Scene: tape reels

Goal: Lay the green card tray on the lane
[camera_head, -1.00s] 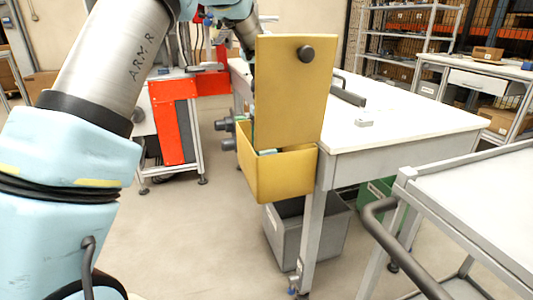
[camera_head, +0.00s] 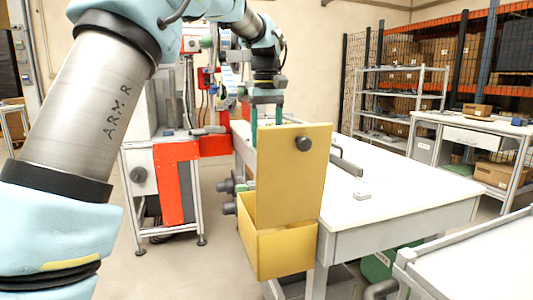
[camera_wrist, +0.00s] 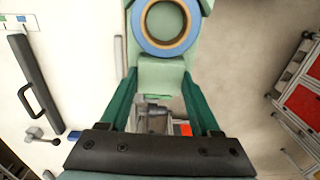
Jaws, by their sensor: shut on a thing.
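My gripper (camera_wrist: 159,92) shows two dark green fingers in the wrist view, shut on the light green card tray (camera_wrist: 160,72). The tray extends away beyond the fingertips, and a round reel with a blue outer band and tan inner ring (camera_wrist: 167,20) lies on it, cut off by the top edge. In the head view my gripper (camera_head: 266,122) is above and behind the tall yellow panel of a yellow box (camera_head: 285,250), which hides the fingertips. I cannot clearly make out the tray in that view. No strip clearly readable as the lane shows.
The yellow box is at the near corner of a long white table (camera_head: 400,190). A dark bar handle (camera_head: 345,167) and a small light block (camera_head: 362,196) are on the tabletop. A red and grey machine (camera_head: 172,185) stands to the left. Much of the tabletop is bare.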

